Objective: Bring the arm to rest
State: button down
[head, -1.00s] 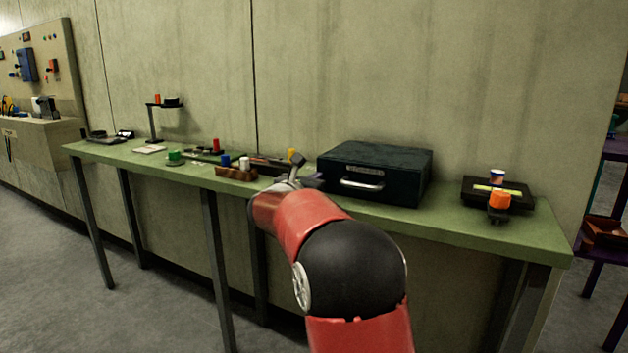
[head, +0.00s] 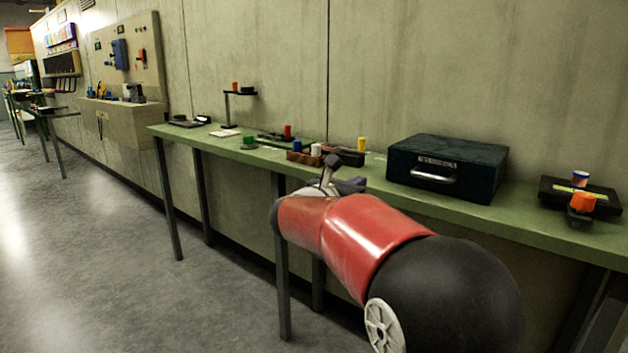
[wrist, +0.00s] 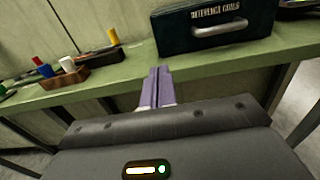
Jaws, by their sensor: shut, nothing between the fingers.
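My red and black arm (head: 370,240) reaches out in front of the green bench in the head view. My gripper (wrist: 160,72) shows in the wrist view with its two purple fingers together and nothing between them. Its tips point toward the bench's front edge, below the dark case. In the head view the gripper (head: 349,185) is small and partly hidden behind the wrist, so its fingers are hard to make out there.
The green bench (head: 545,232) holds a dark case with a handle (head: 447,167), a wooden block with spools (head: 303,158), a black scale-like device (head: 551,190) and a small stand (head: 240,93). Open floor (head: 90,250) lies at the left. A pegboard (head: 146,58) hangs beyond.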

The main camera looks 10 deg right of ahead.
jog(key=s+d+f+m+g+y, duration=0.1)
jog(key=s+f+m+g+y, duration=0.15)
jog(key=s+m, duration=0.45)
jog(key=s+d+f+m+g+y, duration=0.15)
jog(key=s+f+m, duration=0.25)
jog(key=s, duration=0.6)
jog(key=s+a+f+m+y, duration=0.5)
jog(key=s+a+m, duration=0.1)
jog(key=s+m, duration=0.1)
jog(key=s+a+f+m+g+y, duration=0.1)
jog(key=s+a+f+m+y, duration=0.4)
jog(key=s, duration=0.5)
jog(key=a+f+m, duration=0.1)
jog(key=m, duration=0.1)
jog(key=shift+s+a+m, duration=0.2)
jog(key=shift+m, duration=0.1)
